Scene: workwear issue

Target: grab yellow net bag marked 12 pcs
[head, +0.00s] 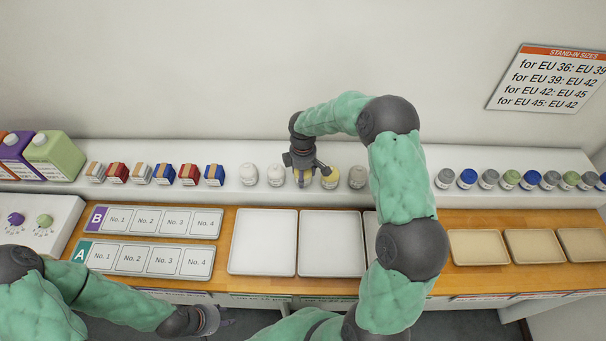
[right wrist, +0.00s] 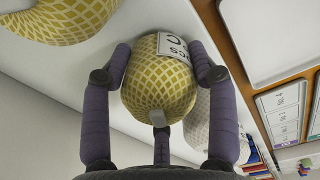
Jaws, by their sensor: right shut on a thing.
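My right gripper (head: 303,178) is at the shelf, between white bags on its left and another yellow net bag (head: 329,177) on its right. In the right wrist view its fingers are closed around a yellow net bag (right wrist: 158,82). That bag has a white label (right wrist: 186,50), turned and cut off by a finger, so I cannot read its number. The other yellow bag (right wrist: 62,18) shows at the top left of the wrist view, apart from the held one. My left gripper (head: 207,320) is low at the front, away from the shelf; its fingers are unclear.
White bags (head: 262,175) and a further pale bag (head: 357,177) stand on the shelf (head: 225,175). Small boxes (head: 163,174) are to the left, lidded jars (head: 467,178) to the right. Empty white trays (head: 262,268) and tan trays (head: 478,247) lie in front on the wooden counter.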

